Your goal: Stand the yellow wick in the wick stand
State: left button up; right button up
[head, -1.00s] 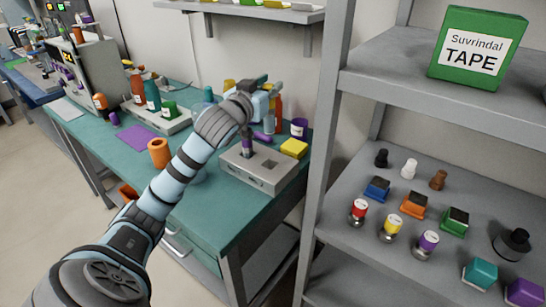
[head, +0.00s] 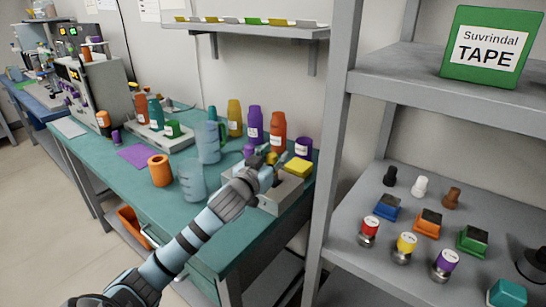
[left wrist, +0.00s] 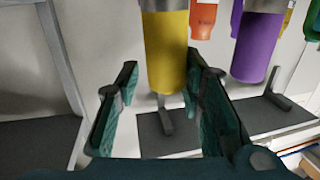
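The yellow wick (left wrist: 167,50) is a smooth yellow cylinder with a grey metal collar in the left wrist view, where the scene appears upside down. It also shows as a small yellow patch (head: 271,158) in the head view. My left gripper (left wrist: 162,62) has its green fingers apart around it, with a gap on the left side. The grey wick stand (head: 268,203) sits on the bench, partly hidden by my left gripper (head: 278,162). The hole under the yellow wick is hidden, so its seating cannot be seen. A purple wick (left wrist: 257,45) is beside it.
Clear jugs (head: 192,180) and an orange roll (head: 160,170) are left. A wall shelf (head: 245,32) hangs above; a grey rack (head: 338,130) stands right.

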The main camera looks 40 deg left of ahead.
jog(key=shift+a, duration=0.15)
pick_arm(q)
jog(key=shift+s, duration=0.35)
jog(key=p+v, duration=0.2)
jog(key=v, duration=0.9)
jog(key=shift+s+d+r+p, duration=0.1)
jog(key=shift+s+d+p, duration=0.05)
jog(key=shift+p, duration=0.2)
pick_arm(e)
jog(key=r, duration=0.2)
jog(key=shift+s+a+r, duration=0.1)
jog(key=shift+a+r, duration=0.2)
jog(key=shift+a, duration=0.05)
